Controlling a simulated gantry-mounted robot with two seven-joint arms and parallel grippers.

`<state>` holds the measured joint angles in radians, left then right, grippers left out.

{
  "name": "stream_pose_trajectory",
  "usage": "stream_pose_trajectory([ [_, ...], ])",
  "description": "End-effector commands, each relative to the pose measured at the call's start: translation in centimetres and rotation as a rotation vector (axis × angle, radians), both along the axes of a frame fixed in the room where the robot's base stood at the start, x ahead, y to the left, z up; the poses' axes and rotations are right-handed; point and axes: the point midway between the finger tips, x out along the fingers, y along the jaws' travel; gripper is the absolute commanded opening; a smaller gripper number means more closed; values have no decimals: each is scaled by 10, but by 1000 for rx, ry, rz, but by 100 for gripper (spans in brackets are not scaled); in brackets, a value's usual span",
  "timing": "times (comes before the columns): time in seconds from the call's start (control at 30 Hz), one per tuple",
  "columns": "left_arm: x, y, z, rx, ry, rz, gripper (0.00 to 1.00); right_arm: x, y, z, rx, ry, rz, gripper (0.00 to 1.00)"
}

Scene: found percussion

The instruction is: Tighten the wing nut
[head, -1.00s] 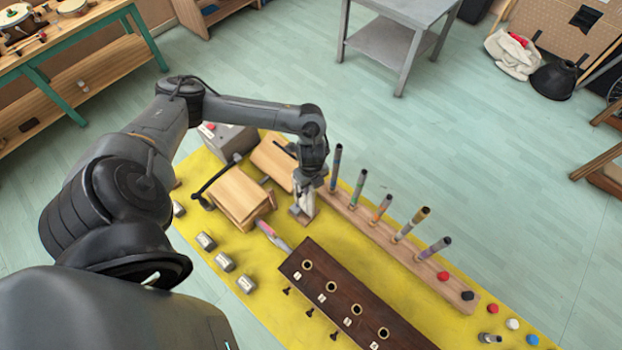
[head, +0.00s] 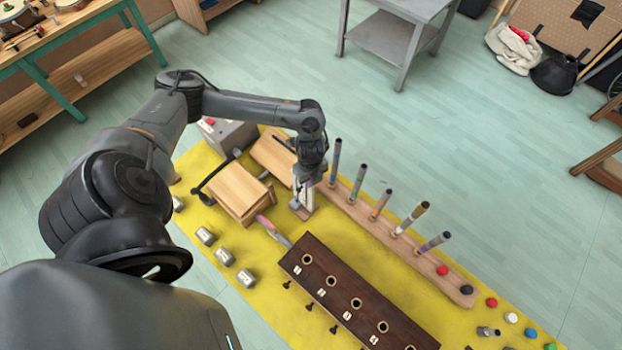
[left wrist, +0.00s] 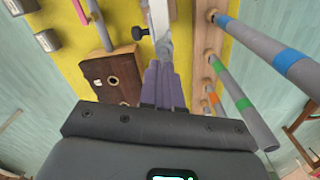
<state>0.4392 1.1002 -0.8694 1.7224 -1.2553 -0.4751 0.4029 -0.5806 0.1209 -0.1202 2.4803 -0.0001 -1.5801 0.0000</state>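My left gripper (head: 303,203) points down at a small wooden base (head: 299,214), between the wooden box and the row of tubes. In the left wrist view, its fingers (left wrist: 164,48) lie close together against a pale grey upright piece (left wrist: 160,14). Whether they grip it is unclear. A small black knob (left wrist: 139,33) shows just left of this piece; I cannot tell whether it is the wing nut. Small black winged pieces (head: 309,307) lie along the near side of the dark wooden block (head: 325,262). My right gripper is not in view.
Several upright tubes (head: 380,206) stand in a wooden rail right of my gripper. A wooden box (head: 238,192), a pink-handled tool (head: 266,223) and metal weights (head: 224,257) lie to the left. The yellow mat (head: 268,282) has bare room at the front.

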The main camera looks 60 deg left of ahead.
Motion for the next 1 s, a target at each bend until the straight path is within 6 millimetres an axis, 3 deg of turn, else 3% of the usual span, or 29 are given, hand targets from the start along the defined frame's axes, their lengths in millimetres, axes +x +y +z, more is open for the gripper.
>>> stream_pose_trajectory([
  [0.23, -6, 2, -3, 2, 0, -255, 0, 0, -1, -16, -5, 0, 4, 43],
  [0.67, -8, 2, -2, 3, 1, -328, 0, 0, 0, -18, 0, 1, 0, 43],
  [1.0, -15, 6, -4, 4, 2, -631, 0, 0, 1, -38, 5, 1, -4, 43],
])
